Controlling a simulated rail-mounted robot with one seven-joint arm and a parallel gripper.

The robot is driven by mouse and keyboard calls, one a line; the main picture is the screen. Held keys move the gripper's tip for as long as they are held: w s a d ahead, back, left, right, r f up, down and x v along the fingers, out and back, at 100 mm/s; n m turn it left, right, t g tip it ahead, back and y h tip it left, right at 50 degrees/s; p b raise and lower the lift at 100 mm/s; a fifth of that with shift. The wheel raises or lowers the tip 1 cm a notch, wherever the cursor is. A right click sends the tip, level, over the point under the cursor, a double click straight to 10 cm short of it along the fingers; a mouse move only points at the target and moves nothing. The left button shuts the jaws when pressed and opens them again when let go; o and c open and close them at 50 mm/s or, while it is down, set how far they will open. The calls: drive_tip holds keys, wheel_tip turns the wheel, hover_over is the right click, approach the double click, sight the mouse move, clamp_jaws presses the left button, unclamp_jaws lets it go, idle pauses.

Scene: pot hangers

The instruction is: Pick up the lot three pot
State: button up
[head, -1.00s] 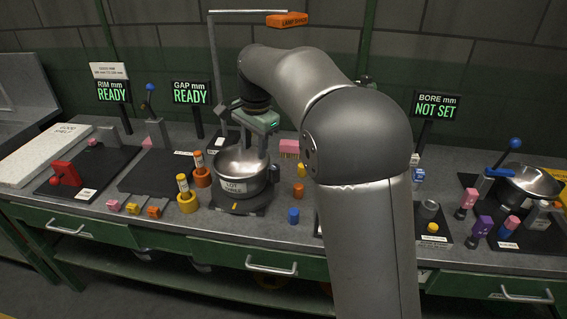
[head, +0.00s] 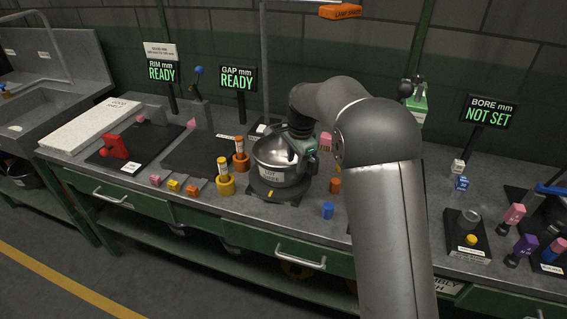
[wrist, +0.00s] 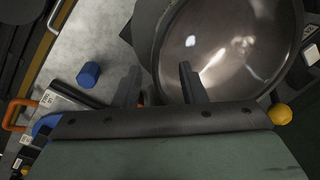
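The lot three pot (head: 270,173) is a shiny steel bowl with a white label, standing on a dark round base on the bench. It also shows in the wrist view (wrist: 235,50), its inside filling the upper right. My gripper (head: 303,150) is at the pot's right rim in the head view. In the wrist view my gripper (wrist: 158,78) is open. One finger shows outside the rim and the other over the pot's inside. Whether either finger touches the wall cannot be told.
A blue cylinder (wrist: 88,74) stands beside the gripper, also in the head view (head: 327,210). Yellow (head: 226,184) and orange (head: 241,160) posts stand left of the pot. An orange cylinder (head: 335,185) stands to its right. Display signs (head: 237,80) rise behind.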

sight(292, 183)
drive_tip(key=f, duration=0.3)
drive_tip(key=f+p, duration=0.1)
drive_tip(key=f, duration=0.1)
drive_tip(key=shift+w+a, duration=0.25)
drive_tip(key=shift+w, duration=0.05)
clamp_jaws()
drive_tip(key=shift+r, duration=0.1)
idle(0.9)
